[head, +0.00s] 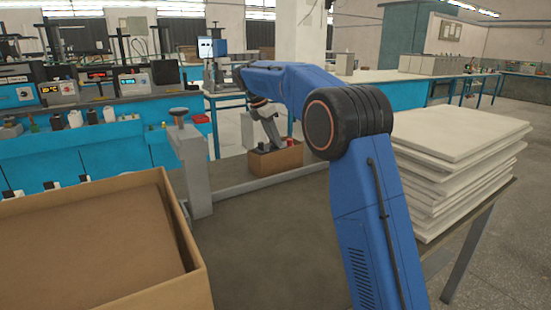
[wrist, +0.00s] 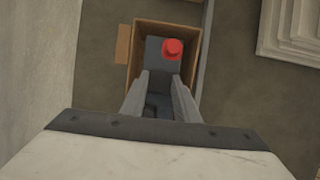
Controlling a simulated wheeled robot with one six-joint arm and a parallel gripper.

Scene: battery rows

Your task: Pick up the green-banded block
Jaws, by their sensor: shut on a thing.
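My gripper (head: 268,138) points down into a small open cardboard box on the table in the head view. In the wrist view my gripper (wrist: 160,82) is shut on a dark grey block (wrist: 154,52) with a round red cap (wrist: 173,49) at its far end. The block is inside or just above the small box (wrist: 192,31); I cannot tell whether it touches the bottom. The block's sides are mostly hidden by the fingers, and no green band shows on it in either view.
A large open cardboard box (head: 100,213) stands at the front left. A grey clamp-like post (head: 189,160) stands between the boxes. A stack of white boards (head: 455,150) lies at the right. The table between is mostly clear. Benches with instruments stand behind.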

